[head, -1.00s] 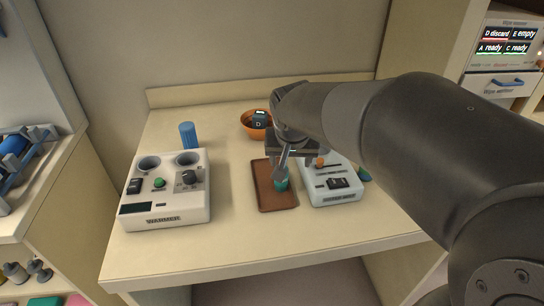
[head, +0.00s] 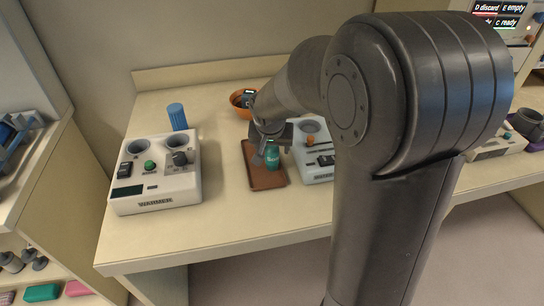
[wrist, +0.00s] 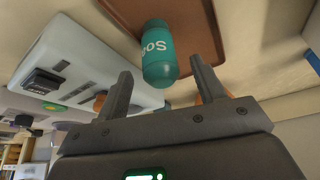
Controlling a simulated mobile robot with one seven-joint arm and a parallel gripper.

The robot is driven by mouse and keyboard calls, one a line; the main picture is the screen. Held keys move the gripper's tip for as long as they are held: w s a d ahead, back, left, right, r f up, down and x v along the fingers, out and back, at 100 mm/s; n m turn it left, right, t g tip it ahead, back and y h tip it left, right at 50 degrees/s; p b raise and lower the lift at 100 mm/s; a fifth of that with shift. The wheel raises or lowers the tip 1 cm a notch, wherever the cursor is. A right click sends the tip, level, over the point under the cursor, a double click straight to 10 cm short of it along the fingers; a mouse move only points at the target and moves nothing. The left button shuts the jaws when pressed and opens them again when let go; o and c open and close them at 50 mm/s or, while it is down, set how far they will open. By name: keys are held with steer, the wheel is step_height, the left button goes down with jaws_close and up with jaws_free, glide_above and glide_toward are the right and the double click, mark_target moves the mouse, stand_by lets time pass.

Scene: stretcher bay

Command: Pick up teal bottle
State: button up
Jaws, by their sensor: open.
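The teal bottle (head: 272,153) stands on the brown tray (head: 257,178) in the head view, partly hidden by my gripper (head: 264,155). In the wrist view the teal bottle (wrist: 158,55) shows pale lettering on its side. My gripper (wrist: 160,75) is open, with one finger on each side of the bottle's lower part in that picture. I see gaps between the fingers and the bottle, and nothing is held. Whether the fingers are level with the bottle or short of it I cannot tell.
A white device (head: 316,170) stands close to the right of the tray. A white warmer (head: 155,190) with two wells and a blue cylinder (head: 177,116) are to the left. An orange bowl (head: 239,111) sits behind. The table front (head: 225,220) is clear.

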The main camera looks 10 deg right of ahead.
steer(key=x, duration=0.3)
steer(key=shift+a+f, duration=0.1)
steer(key=shift+f, duration=0.05)
steer(key=c, duration=1.1)
